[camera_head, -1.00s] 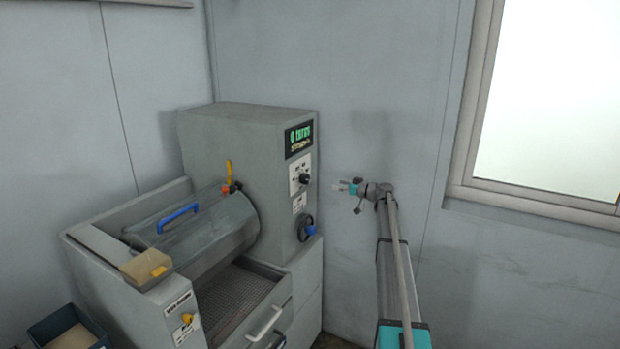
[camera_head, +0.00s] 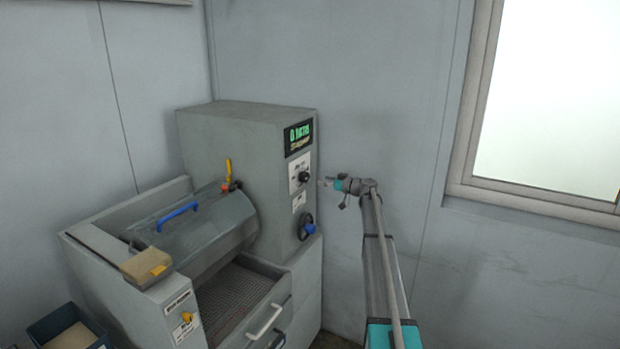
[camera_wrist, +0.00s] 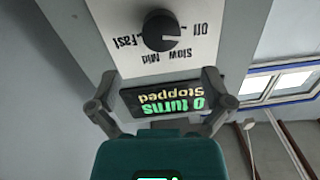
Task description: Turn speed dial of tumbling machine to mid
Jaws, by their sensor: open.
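The speed dial (camera_wrist: 160,30) is a round black knob on a white plate (camera_wrist: 115,20) in the wrist view, where the lettering is upside down. Labels Off, Slow, Mid and Fast surround it. A light mark on the knob's right side seems to face Off. The dial also shows in the head view (camera_head: 304,177) on the tumbling machine (camera_head: 240,145). My gripper (camera_wrist: 160,78) is open and empty, its fingers spread wide, with the dial ahead of the fingertips and apart from them. In the head view my gripper (camera_head: 324,182) is just right of the dial.
A display (camera_wrist: 168,99) reads "0 turns Stopped". Below the dial is a handwheel with a blue knob (camera_head: 309,229). A drum with a blue handle (camera_head: 178,215) and a yellow lever (camera_head: 228,169) is at left. The wall and window (camera_head: 555,95) are at right.

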